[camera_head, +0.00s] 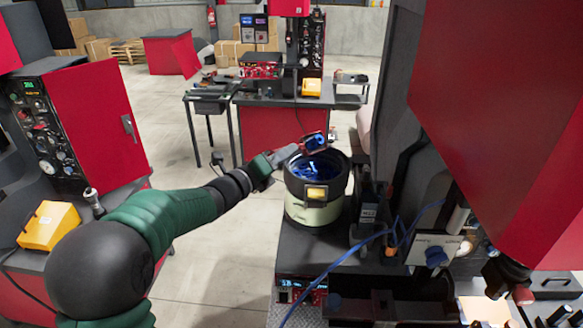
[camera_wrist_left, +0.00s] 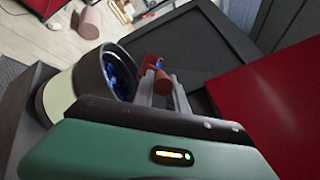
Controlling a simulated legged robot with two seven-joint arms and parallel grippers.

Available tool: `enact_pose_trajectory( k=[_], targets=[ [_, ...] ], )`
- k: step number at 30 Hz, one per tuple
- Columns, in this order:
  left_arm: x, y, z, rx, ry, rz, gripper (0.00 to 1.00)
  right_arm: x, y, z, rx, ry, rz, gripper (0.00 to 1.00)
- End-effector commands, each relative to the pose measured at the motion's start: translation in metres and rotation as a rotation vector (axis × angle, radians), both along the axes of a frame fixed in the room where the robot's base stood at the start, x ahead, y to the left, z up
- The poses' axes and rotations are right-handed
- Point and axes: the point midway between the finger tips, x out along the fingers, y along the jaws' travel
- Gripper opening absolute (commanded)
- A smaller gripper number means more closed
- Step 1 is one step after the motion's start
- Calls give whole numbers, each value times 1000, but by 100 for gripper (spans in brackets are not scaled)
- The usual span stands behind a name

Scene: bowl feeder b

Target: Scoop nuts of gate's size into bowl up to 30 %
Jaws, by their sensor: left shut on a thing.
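The bowl (camera_head: 318,211) is a pale drum with a dark rim and a yellow label on its front. Its inside glows blue, and small nuts in it cannot be told apart. It also shows in the left wrist view (camera_wrist_left: 62,97), with blue contents. My left gripper (camera_head: 287,154) is at the bowl's upper left rim, shut on a small red scoop (camera_head: 313,143). The scoop is over the bowl's far side, with something blue in it. In the left wrist view the red scoop (camera_wrist_left: 155,82) is between the fingers. I cannot make out the gate. My right gripper is not seen.
The bowl stands on a dark machine table (camera_head: 262,262). A blue cable (camera_head: 345,262) runs beside it on the right. A large red housing (camera_head: 500,110) hangs at the right. A red cabinet (camera_head: 95,125) stands at the left. The floor between is clear.

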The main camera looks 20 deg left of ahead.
Motion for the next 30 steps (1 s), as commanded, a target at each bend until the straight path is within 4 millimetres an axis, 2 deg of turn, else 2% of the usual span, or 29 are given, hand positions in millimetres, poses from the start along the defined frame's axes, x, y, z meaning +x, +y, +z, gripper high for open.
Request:
enact_pose_trajectory(
  k=[1, 3, 9, 14, 15, 21, 30],
  targets=[
    [-1, -5, -10, 32, -28, -2, 0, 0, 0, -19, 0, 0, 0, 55],
    [-2, -9, -12, 82, -67, -3, 0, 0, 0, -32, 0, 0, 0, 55],
    [-6, -19, -15, 225, -179, -3, 0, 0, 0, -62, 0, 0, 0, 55],
    [-7, -16, -12, 277, -224, -1, 0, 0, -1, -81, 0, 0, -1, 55],
    [-6, -12, 3, 247, -197, -1, 0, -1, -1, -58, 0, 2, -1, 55],
    [-2, -3, 12, 123, -99, -2, 0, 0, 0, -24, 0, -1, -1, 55],
    [2, -3, 28, -53, 42, -3, 0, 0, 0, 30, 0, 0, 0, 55]
  ],
)
